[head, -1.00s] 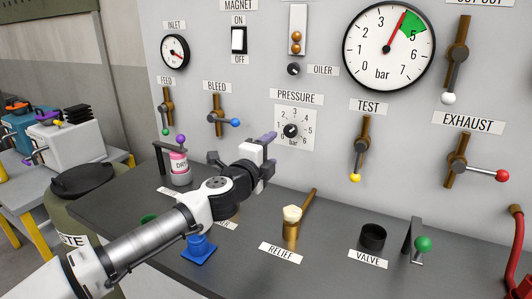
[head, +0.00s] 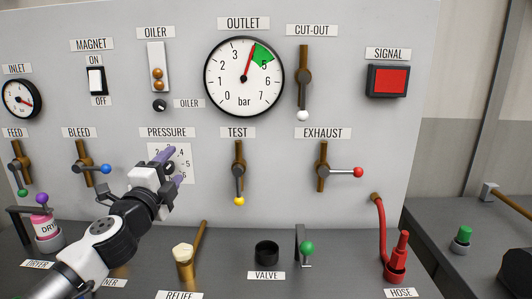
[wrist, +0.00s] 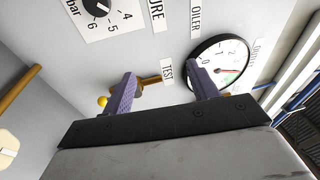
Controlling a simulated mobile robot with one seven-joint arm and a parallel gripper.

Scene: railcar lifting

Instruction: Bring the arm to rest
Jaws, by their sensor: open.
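My gripper (head: 168,166) is in front of the grey panel, over the pressure dial plate (head: 184,160), and hides most of that plate in the head view. Its two purple fingers stand apart with nothing between them, which the wrist view (wrist: 160,85) also shows. My arm reaches in from the lower left. In the wrist view the test lever (wrist: 135,88) and the outlet gauge (wrist: 232,60) lie beyond the fingers. I cannot tell how far the fingers are from the panel, but no contact shows.
Test lever (head: 238,175) with a yellow knob hangs down; exhaust lever (head: 340,171) points right. On the bench stand the brass relief valve (head: 184,262), black valve cup (head: 266,252), green-knobbed clamp (head: 306,248), red hose (head: 395,262) and pink dryer (head: 46,229). A red signal lamp (head: 388,80) is right.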

